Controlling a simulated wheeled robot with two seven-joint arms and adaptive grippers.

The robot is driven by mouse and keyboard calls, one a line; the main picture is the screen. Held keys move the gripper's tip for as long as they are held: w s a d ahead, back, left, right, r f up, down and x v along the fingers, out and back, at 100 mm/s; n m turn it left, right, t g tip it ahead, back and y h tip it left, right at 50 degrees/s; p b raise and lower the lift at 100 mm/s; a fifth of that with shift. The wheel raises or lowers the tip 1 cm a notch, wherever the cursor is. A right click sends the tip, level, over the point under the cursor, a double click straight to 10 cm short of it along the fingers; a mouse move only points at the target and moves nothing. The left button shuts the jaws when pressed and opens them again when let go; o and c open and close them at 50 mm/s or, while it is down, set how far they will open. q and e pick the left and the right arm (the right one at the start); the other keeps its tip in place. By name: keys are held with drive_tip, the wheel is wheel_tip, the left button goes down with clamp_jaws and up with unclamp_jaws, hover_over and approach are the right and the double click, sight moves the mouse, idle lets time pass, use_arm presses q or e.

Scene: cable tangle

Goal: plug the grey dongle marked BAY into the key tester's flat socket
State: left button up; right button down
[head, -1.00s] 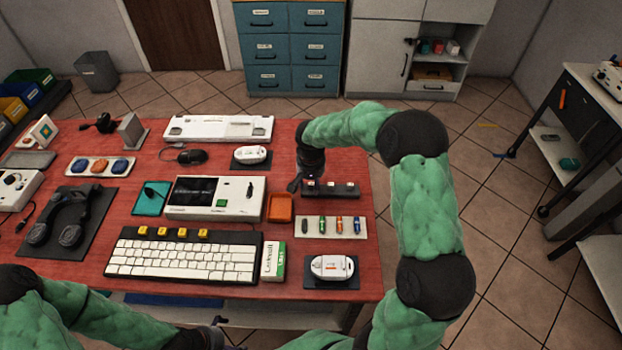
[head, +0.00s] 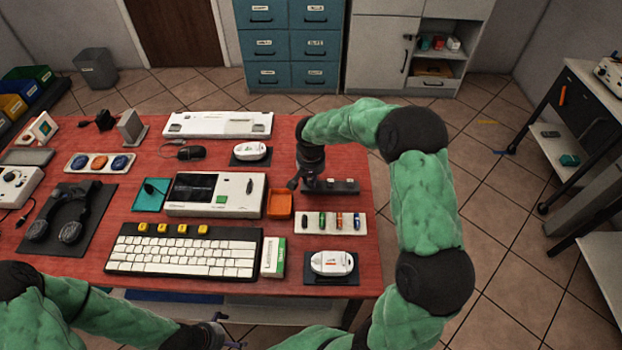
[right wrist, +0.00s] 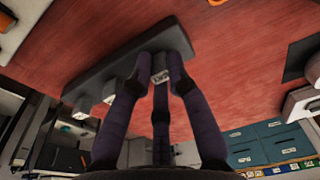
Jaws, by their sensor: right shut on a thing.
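My right gripper (head: 309,187) reaches down onto a dark strip-shaped holder (head: 345,187) at the right of the red table. In the right wrist view its fingers (right wrist: 161,74) are shut on a small grey dongle (right wrist: 160,77) at the holder (right wrist: 92,72). The mark on this dongle is too small to read. I cannot tell whether it is clear of the holder. The white unit with a dark screen and green button (head: 237,202), apparently the key tester, stands left of my right gripper; its flat socket is not clear. My left gripper (head: 228,344) is partly visible at the bottom edge.
An orange tray (head: 280,214) lies between the unit and a pale board (head: 362,232) with several coloured sticks. A keyboard (head: 185,272), a green-and-white box (head: 274,270) and a white mouse-like device (head: 333,262) are nearer. Other small pieces (right wrist: 110,98) sit along the holder.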

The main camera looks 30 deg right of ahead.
drive_tip(key=shift+w+r, duration=0.1)
drive_tip(key=shift+r, duration=0.25)
drive_tip(key=shift+r+p, duration=1)
drive_tip(key=shift+r, duration=0.3)
idle(0.3)
drive_tip(key=w+a+r+p, duration=0.2)
drive_tip(key=w+a+r, duration=0.1)
drive_tip(key=w+a, duration=0.55)
wheel_tip(320, 180, up, 3)
drive_tip(key=p, duration=0.3)
hover_over(226, 180)
drive_tip(key=shift+g+y, duration=0.3)
drive_tip(key=shift+g, duration=0.1)
drive_tip(key=shift+f+b, duration=1.7)
drive_tip(key=shift+f, duration=0.8)
drive_tip(key=shift+r+p, duration=0.1)
drive_tip(key=shift+p, duration=0.4)
drive_tip(key=shift+f+b, duration=0.5)
drive_tip(key=shift+f, duration=0.7)
